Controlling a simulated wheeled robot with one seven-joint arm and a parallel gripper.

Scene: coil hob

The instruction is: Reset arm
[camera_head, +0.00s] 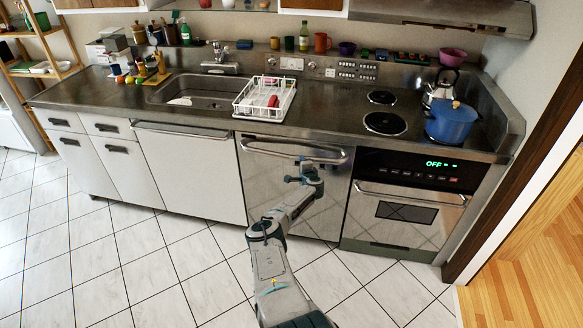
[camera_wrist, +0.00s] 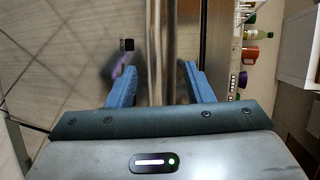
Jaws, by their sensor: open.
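My arm reaches from the bottom of the head view toward the shiny metal front panel (camera_head: 260,185) under the counter. My gripper (camera_wrist: 158,82) shows in the wrist view with its two blue fingers spread wide apart. Nothing is held between the fingers. A long bright metal strip runs up the picture between and beyond them; I cannot tell if it is a handle or an edge. In the head view the gripper end is small against the reflective panel, and its fingers are hard to make out.
The panel's bar handle (camera_head: 295,154) is close by. The oven (camera_head: 405,205) stands to the right, with a blue pot (camera_head: 451,124) and a kettle on the hob above. A white dish rack (camera_head: 262,112) sits beside the sink (camera_head: 190,88). The tiled floor (camera_head: 130,260) is clear at left.

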